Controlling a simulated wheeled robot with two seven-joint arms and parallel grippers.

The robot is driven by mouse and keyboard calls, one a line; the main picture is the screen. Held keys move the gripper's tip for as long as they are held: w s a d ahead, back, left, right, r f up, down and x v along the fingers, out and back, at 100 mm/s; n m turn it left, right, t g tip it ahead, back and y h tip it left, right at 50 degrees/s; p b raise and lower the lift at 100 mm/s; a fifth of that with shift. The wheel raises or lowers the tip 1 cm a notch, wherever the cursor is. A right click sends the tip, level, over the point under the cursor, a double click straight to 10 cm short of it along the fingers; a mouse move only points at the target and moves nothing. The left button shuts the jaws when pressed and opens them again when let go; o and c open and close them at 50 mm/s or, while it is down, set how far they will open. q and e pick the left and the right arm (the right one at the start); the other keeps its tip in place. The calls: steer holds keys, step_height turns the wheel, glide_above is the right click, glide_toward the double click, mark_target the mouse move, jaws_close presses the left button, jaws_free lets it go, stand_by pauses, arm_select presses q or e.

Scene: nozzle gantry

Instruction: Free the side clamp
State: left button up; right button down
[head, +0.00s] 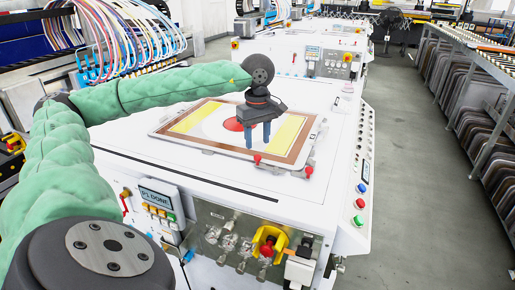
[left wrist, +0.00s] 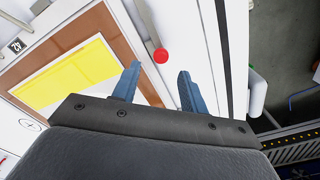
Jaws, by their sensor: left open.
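A framed print screen (head: 205,146) with a brown border, yellow panels and a red and white disc lies on the white machine top. A clamp with a red knob (head: 309,170) sits at its right side, and another red knob (head: 257,158) shows at its near edge. My left gripper (head: 258,143) is open and points down over the screen's right part, its blue fingers apart and empty. In the left wrist view a red knob (left wrist: 161,56) on a metal lever (left wrist: 148,26) shows ahead, between the lines of the fingers. I cannot tell which clamp it is.
A control box with a lit display (head: 156,197) and a panel with a yellow and red switch (head: 268,244) are on the machine's near face. Buttons (head: 360,203) line its right edge. A rack of screens (head: 489,130) stands right, beyond clear floor (head: 420,215).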

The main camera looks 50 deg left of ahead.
arm_select(q)
steer(key=shift+r, duration=1.45)
